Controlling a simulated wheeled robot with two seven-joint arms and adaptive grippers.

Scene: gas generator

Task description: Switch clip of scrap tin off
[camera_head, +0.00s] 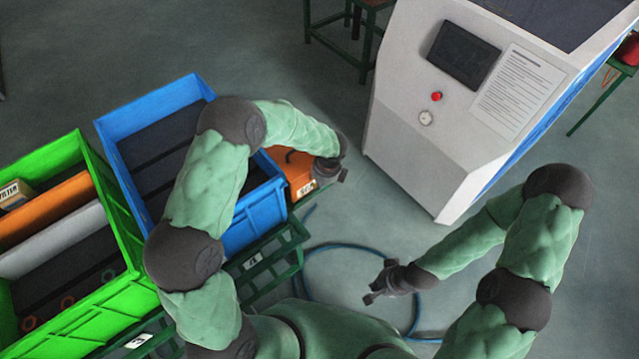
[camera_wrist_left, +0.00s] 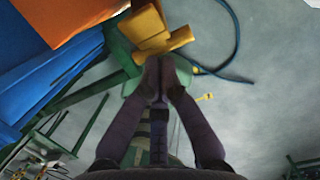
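The orange scrap tin (camera_head: 298,168), with a white label, stands at the right end of the blue crate in the head view. It fills the top left of the left wrist view (camera_wrist_left: 62,14). A yellow clip-like part (camera_wrist_left: 150,32) sits beside it, over a green piece. My left gripper (camera_head: 328,174) is at the tin's right side. In the wrist view its fingertips (camera_wrist_left: 160,66) are close together, just short of the yellow part; contact is unclear. My right gripper (camera_head: 374,292) hangs over the floor, away from the tin; its opening is too small to judge.
A blue crate (camera_head: 150,108) and a green crate (camera_head: 100,190) stand at left. A white machine (camera_head: 400,110) with a screen and red button stands at right. A blue hose (camera_head: 340,246) loops on the floor near a green frame (camera_head: 290,232).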

